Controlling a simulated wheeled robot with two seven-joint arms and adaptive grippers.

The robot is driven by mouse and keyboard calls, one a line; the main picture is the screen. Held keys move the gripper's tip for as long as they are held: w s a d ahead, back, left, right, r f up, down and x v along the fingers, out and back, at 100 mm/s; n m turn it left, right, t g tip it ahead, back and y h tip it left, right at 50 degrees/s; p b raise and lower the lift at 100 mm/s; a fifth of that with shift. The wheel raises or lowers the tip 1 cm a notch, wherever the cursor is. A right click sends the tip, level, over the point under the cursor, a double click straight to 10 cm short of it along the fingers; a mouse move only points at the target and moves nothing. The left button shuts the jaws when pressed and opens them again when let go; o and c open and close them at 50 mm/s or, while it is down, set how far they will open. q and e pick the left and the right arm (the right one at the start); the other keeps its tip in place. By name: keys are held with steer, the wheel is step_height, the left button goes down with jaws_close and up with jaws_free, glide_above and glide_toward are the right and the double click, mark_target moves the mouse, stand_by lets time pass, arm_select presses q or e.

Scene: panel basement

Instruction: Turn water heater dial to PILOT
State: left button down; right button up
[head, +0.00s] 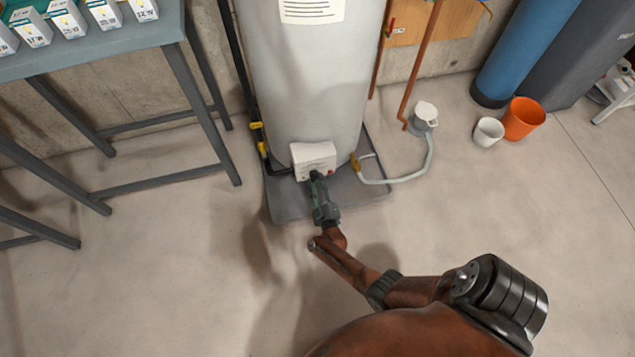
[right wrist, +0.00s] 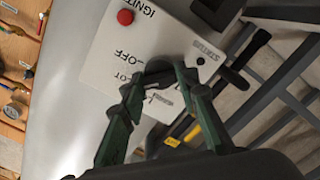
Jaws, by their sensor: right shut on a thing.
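The water heater (head: 315,75) is a tall pale-grey cylinder standing at the back centre. Its white control box (head: 312,153) is low on its front, and the box also shows in the right wrist view (right wrist: 140,45). The black dial (right wrist: 158,68) sits on the box face between my right gripper's green fingers. My right gripper (right wrist: 160,84) is shut on the dial. In the right wrist view, the printed words OFF and a partly covered "OT" show beside the dial. The dial's pointer position cannot be told. In the head view, my right gripper (head: 316,178) hides the dial. My left gripper is not in view.
A red button (right wrist: 125,17) is on the box near the ignition lettering. The heater stands in a grey drain pan (head: 290,208). A pale hose (head: 400,178) leads right to a small pump (head: 425,115). A grey-legged table (head: 100,55) stands left. The front floor is clear.

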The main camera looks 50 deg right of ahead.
steer(key=shift+a+n, duration=0.1)
steer(key=shift+n, duration=0.2)
steer(key=o, duration=1.1)
steer(key=shift+o, duration=0.2)
steer(key=v, duration=0.7)
steer(key=shift+s, duration=0.25)
steer(key=shift+a+f, duration=0.1)
